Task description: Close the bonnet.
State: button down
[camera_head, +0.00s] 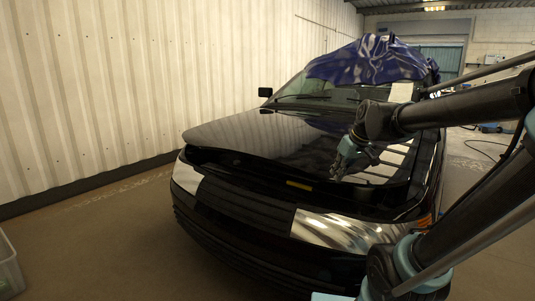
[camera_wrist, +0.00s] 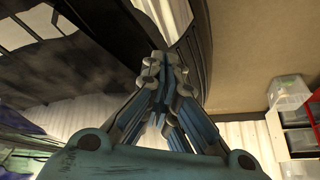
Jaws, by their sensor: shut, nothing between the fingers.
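The black bonnet (camera_head: 285,137) of the dark car is low over the engine bay, with a dark gap under its front edge above the grille and headlamps. My gripper (camera_head: 337,177) is above the front right part of the bonnet in the head view, its fingers pointing down towards the front edge. In the wrist view, my gripper (camera_wrist: 165,60) has its fingertips together, with nothing held. The glossy bonnet (camera_wrist: 65,50) fills the left of that view. I cannot tell whether the fingertips touch the bonnet.
A blue cover (camera_head: 370,60) lies on the car's roof. A ribbed white wall (camera_head: 110,80) runs along the left. A pale bin (camera_head: 8,270) stands at the lower left. Floor (camera_head: 110,230) is clear between wall and car. Storage boxes (camera_wrist: 290,95) show in the wrist view.

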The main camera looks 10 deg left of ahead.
jog(key=w+a+r+n+y, duration=0.25)
jog(key=w+a+r, duration=0.25)
jog(key=w+a, duration=0.5)
jog(key=w+a+r+n+y, duration=0.2)
jog(key=w+a+r+n, duration=0.3)
jog(key=a, duration=0.9)
send_near(261, 156)
jog(key=a, duration=0.3)
jog(key=shift+w+f+m+t, duration=0.2)
jog(key=shift+f, duration=0.35)
jog(key=shift+w+f+m+t, duration=0.15)
jog(key=shift+w+f+t, duration=0.05)
jog(key=shift+f, duration=0.9)
